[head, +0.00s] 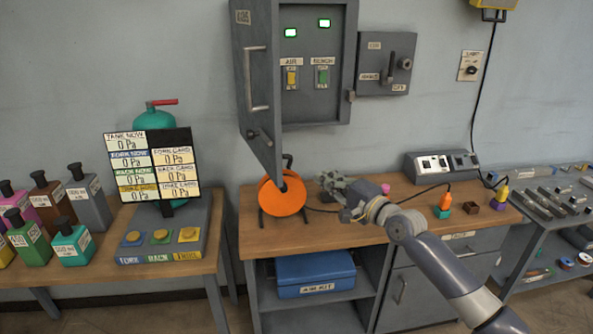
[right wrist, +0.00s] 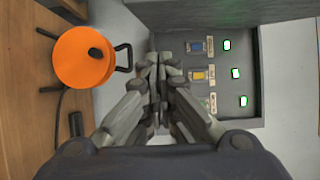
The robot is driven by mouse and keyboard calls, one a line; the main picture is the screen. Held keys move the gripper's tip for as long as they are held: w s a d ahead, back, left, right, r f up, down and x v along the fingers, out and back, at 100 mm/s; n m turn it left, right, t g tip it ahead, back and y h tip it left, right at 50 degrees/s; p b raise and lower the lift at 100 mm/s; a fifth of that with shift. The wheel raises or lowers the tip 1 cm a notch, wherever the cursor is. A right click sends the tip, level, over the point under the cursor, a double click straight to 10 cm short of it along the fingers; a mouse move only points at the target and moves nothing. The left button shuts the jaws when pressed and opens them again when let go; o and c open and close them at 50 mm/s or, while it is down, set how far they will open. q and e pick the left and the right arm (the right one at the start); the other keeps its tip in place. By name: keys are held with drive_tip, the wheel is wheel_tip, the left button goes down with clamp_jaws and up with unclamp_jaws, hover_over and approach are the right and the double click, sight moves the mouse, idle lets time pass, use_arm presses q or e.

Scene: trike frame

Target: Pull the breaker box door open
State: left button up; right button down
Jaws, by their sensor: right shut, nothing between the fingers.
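The grey breaker box (head: 318,110) is on the wall, and its door (head: 256,90) stands swung open to the left, with a vertical bar handle (head: 257,78) on its face. My right gripper (head: 327,184) is below the box, above the workbench and apart from the door. In the right wrist view its fingers (right wrist: 158,62) are together and empty, with the box interior (right wrist: 230,120) at the right. My left gripper is out of view.
An orange cable reel (head: 283,197) stands on the workbench (head: 330,232) just left of my right gripper. A small grey switch box (head: 387,62) is right of the breaker box. A gauge board (head: 153,165) and several bottles stand on the left table.

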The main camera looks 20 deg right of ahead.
drive_tip(key=w+a+p, duration=0.4)
drive_tip(key=w+a, duration=0.1)
drive_tip(key=w, duration=0.1)
drive_tip(key=shift+w+a, duration=0.25)
drive_tip(key=shift+w, duration=0.15)
idle(0.4)
